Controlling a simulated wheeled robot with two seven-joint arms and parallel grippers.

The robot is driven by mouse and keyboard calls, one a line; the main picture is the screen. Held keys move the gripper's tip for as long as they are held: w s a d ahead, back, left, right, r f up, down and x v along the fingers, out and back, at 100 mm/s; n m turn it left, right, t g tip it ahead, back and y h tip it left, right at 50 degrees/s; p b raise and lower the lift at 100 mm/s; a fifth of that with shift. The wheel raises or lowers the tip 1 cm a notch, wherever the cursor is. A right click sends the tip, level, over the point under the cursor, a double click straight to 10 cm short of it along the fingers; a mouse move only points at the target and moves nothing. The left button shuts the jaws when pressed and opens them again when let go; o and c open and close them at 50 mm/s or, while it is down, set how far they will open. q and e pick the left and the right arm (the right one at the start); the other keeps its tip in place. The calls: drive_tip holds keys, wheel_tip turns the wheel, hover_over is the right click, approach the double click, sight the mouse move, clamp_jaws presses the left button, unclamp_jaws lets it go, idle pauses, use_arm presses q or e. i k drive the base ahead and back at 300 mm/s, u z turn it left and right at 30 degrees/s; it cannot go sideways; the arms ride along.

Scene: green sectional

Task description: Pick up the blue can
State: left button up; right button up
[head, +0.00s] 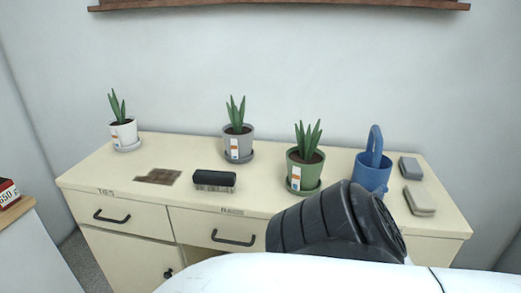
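The blue can (371,175) is a watering can with a tall upright handle. It stands on the right part of the cream desk (150,205), to the right of a green potted plant. Its lower left side is close behind a black ribbed part of my own body in this view, and its base is partly hidden. Neither of my grippers shows in the head view, so nothing is seen touching the can.
Potted plants stand in a white pot (124,132), a grey pot (238,145) and a green pot (304,172). A black brush (214,180) lies near the front edge. A dark grey block (410,167) and a beige block (419,200) lie right of the can.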

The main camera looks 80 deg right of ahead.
sight(372, 170)
drive_tip(key=z, duration=1.55)
